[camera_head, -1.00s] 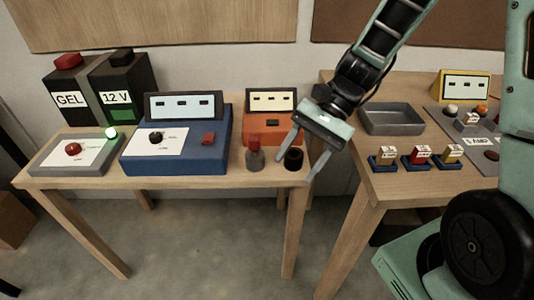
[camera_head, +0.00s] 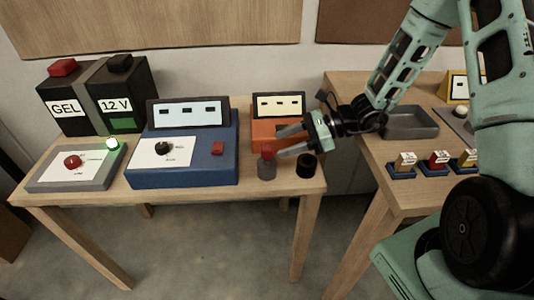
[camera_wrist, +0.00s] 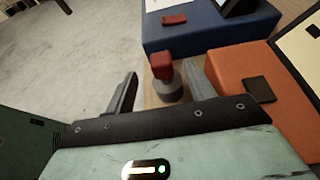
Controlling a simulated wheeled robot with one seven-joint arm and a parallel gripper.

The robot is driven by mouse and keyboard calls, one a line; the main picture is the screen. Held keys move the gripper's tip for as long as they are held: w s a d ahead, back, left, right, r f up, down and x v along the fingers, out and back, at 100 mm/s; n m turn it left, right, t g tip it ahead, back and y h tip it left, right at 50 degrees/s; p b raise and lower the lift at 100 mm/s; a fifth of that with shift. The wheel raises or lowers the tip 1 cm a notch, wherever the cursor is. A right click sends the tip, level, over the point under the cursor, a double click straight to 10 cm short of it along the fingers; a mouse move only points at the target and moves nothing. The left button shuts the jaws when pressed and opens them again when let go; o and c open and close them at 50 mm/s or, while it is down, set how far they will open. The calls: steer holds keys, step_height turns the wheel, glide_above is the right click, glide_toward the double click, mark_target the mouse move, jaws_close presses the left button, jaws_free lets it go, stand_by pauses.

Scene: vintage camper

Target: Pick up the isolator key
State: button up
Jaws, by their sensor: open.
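The isolator key appears to be the small red-topped piece (camera_head: 266,152) standing upright in a round grey base (camera_head: 266,171) near the front edge of the left table. In the wrist view the red key (camera_wrist: 161,66) and its grey base (camera_wrist: 172,93) show between the two fingers. My gripper (camera_head: 279,143) is open and reaches in from the right, its fingertips close to the red top. The wrist view shows my gripper (camera_wrist: 162,70) with one finger on each side of the key; contact cannot be told.
A black cup-like cylinder (camera_head: 306,165) stands just right of the grey base. An orange box (camera_head: 264,133) is behind it, and a blue box (camera_head: 185,172) is on its left. A grey tray (camera_head: 412,135) and several small tagged blocks (camera_head: 437,160) are on the right table.

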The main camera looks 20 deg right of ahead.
mark_target(266, 150)
steer(key=p+x, duration=0.1)
steer(key=x, duration=0.6)
steer(key=shift+w+a, duration=0.1)
steer(key=shift+a, duration=0.05)
steer(key=c, duration=1.1)
steer(key=shift+c, duration=0.2)
